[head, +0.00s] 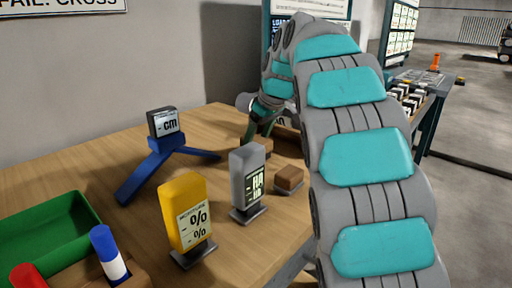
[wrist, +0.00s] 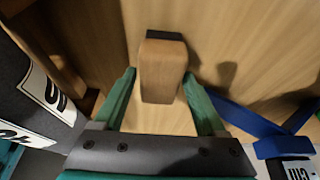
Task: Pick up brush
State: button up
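A wooden block with a dark strip at its far end, which looks like the brush (wrist: 162,72), lies on the table between my gripper's fingers in the wrist view. My gripper (wrist: 160,100) is open, with green fingers on either side of the brush and a gap visible on both sides. In the head view my gripper (head: 258,130) points down behind the grey meter.
A grey meter (head: 247,180) and a brown block (head: 289,178) stand close by. A blue tripod gauge (head: 165,150) is to the left. A yellow moisture meter (head: 185,212), a green bin (head: 45,235) and markers (head: 108,250) are nearer. Bare table lies towards the wall.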

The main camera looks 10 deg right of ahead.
grip_shut()
dwell(0.3)
jog(key=shift+r, duration=0.2)
